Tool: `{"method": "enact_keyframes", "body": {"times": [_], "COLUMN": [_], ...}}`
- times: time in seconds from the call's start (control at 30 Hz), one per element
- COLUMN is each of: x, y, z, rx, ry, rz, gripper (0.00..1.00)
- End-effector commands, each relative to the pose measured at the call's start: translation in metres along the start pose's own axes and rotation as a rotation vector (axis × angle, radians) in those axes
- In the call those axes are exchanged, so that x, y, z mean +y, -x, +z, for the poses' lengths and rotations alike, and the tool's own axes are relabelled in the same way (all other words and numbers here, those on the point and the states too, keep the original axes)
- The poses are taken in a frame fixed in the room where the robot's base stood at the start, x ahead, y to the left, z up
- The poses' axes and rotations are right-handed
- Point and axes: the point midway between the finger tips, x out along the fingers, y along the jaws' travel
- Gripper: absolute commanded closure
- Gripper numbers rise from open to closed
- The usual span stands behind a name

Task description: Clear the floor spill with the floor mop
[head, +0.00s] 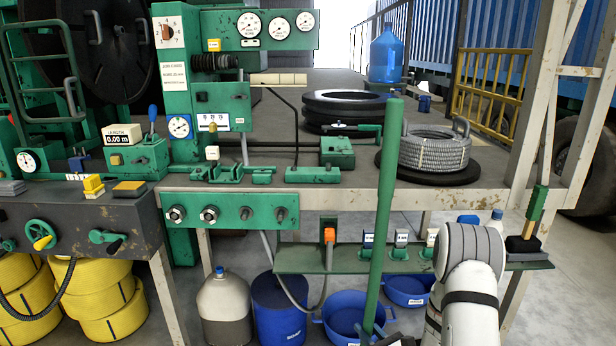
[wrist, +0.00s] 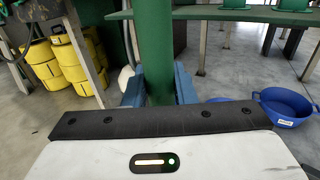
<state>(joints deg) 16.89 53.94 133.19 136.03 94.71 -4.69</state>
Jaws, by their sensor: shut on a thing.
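The floor mop shows as a thick green handle (head: 385,200) standing nearly upright in front of the bench in the head view. It leans slightly, with its top to the right. In the wrist view the handle (wrist: 155,45) runs up between the two blue fingers of my gripper (wrist: 159,88), which is shut on it. In the head view my gripper (head: 376,332) is at the bottom edge, mostly cut off, at the lower part of the visible handle. The mop's head is out of view. I cannot make out the floor spill in either view.
Yellow coils (head: 105,300) are stacked left. Open floor (wrist: 225,65) shows in the wrist view.

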Motion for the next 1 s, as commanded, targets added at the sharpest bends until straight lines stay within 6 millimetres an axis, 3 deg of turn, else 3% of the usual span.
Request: {"method": "enact_keyframes", "body": {"times": [0.27,0.47,1.0], "x": [0.009,0.011,0.011], "y": [-0.005,-0.006,-0.007], "z": [-0.001,-0.019,-0.126], "rx": [-0.004,-0.004,-0.004], "ry": [0.001,0.001,0.001], "rz": [0.021,0.026,0.028], "gripper": [1.00,1.00,1.00]}}
